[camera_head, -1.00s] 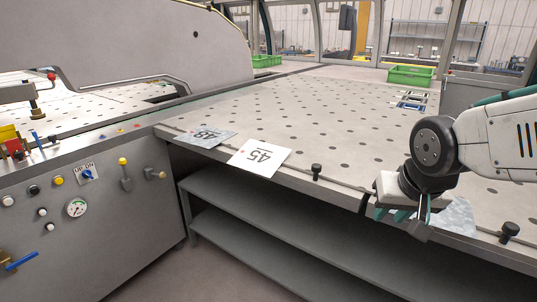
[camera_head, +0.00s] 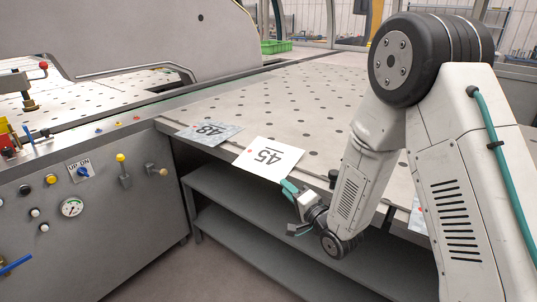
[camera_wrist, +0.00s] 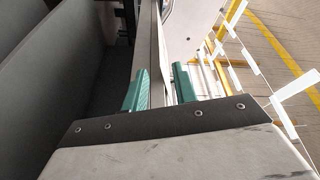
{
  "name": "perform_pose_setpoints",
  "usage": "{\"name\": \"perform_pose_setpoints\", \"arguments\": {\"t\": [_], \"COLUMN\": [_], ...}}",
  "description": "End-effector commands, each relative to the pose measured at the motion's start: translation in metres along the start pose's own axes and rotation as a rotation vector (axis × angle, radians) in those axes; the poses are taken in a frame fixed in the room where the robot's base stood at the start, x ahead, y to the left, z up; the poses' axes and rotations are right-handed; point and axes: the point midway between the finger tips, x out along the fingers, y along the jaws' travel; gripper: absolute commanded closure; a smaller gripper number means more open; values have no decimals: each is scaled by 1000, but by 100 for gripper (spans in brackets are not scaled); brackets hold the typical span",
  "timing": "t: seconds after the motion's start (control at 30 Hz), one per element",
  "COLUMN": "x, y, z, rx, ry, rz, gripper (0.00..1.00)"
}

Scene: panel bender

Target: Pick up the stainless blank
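Three flat sheets lie along the front edge of the perforated table (camera_head: 300,105). A grey mottled sheet marked 48 (camera_head: 210,132) is at the left. A plain pale sheet marked 45 (camera_head: 268,158) lies beside it and juts over the edge. A third mottled sheet (camera_head: 418,216) is mostly hidden behind my arm. I cannot tell for certain which is the stainless blank. My gripper (camera_head: 290,208) is open and empty, just below and in front of sheet 45, apart from it. In the wrist view, its teal fingers (camera_wrist: 160,86) stand apart with no sheet clearly between them.
A control panel (camera_head: 90,195) with knobs and levers stands at the left. Grey shelves (camera_head: 235,205) lie under the table. Black clamp knobs (camera_head: 333,178) stand at the table's front edge. A green crate (camera_head: 275,46) is at the back. The table's middle is clear.

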Motion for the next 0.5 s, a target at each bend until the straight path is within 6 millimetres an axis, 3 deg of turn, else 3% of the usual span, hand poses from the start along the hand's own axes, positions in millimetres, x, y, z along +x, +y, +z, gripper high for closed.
{"name": "perform_pose_setpoints", "arguments": {"t": [0.17, 0.5], "x": [7, 49], "y": [2, -1], "z": [2, 5], "rx": [30, 29], "ry": [1, 5], "rz": [-33, -33], "gripper": [72, 72]}}
